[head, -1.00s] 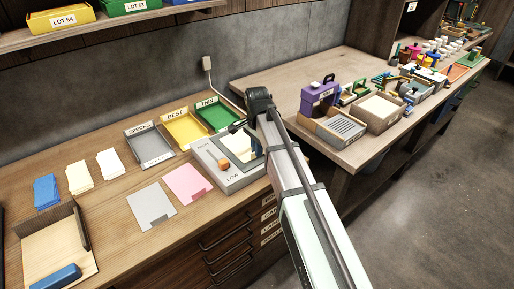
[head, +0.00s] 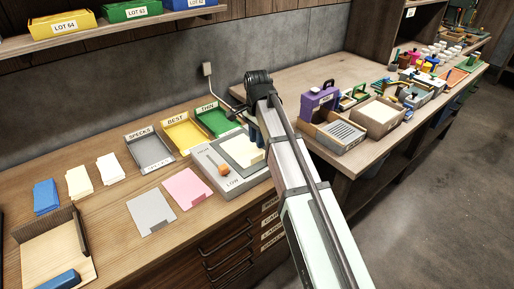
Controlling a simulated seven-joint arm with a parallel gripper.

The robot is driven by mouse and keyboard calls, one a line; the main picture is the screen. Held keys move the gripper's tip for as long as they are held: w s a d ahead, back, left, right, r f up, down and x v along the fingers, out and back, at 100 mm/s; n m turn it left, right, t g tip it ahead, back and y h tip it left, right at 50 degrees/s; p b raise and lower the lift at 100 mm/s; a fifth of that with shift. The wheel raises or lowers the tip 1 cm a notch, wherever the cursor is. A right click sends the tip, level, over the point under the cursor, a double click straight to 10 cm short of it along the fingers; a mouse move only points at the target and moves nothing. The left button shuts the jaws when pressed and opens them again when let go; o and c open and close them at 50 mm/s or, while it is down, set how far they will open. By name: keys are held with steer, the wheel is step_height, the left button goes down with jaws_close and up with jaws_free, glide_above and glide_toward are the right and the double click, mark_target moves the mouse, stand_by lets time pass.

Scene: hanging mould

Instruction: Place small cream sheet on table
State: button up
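A small cream sheet (head: 249,154) appears to lie on the pale square panel (head: 236,147) of a grey box with a slider and an orange knob. Its right part is close to my arm, and its outline is hard to make out. My gripper (head: 254,134) is just above and right of the panel, mostly hidden by my own arm. I cannot see whether its fingers are open or shut, or whether they touch the sheet. The wooden table (head: 115,212) carries the box near its right end.
Stacks of blue (head: 46,196), cream (head: 79,181) and white (head: 110,168) sheets lie at left. Grey (head: 151,212) and pink (head: 186,188) sheets lie in front. SPECKS (head: 150,155), BEST (head: 183,133) and THIN (head: 213,121) trays stand behind. Bare wood shows between stacks and grey sheet.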

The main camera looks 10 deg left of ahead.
steer(key=shift+r, duration=2.65)
